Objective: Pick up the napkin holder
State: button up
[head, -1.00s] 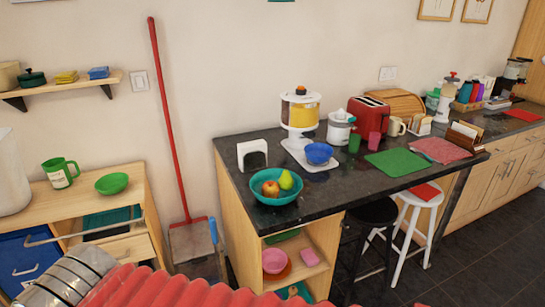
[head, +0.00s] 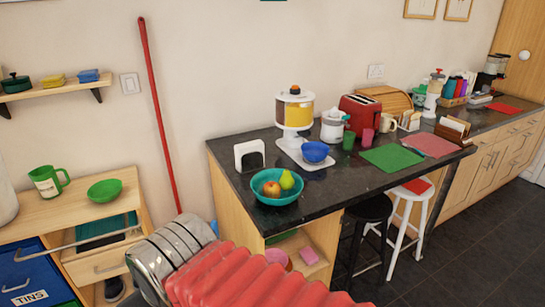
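A white arch-shaped holder (head: 250,155) stands upright on the dark counter (head: 330,195), near its left back edge, behind the teal fruit bowl. It looks like a napkin holder and appears empty. A brown holder with white sheets (head: 453,128) stands further right on the counter, and a smaller holder with upright pale sheets (head: 410,120) stands beside the cream mug. I cannot tell for sure which of these the task names. My arm, with its red ribbed sleeve and metal joint, crosses the bottom foreground. My gripper's fingers are not visible.
The teal bowl (head: 277,187) holds fruit. A juice dispenser (head: 295,112), blue bowl (head: 315,152), red toaster (head: 360,114) and green mat (head: 392,157) share the counter. Stools (head: 410,205) stand below its front edge. A red-handled broom (head: 160,115) leans on the wall.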

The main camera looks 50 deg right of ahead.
aim_at(250, 156)
jog(key=z, duration=1)
jog(key=i, duration=0.5)
jog(key=u, duration=0.15)
jog(key=k, duration=0.6)
jog(key=u, duration=0.15)
jog(key=i, duration=0.6)
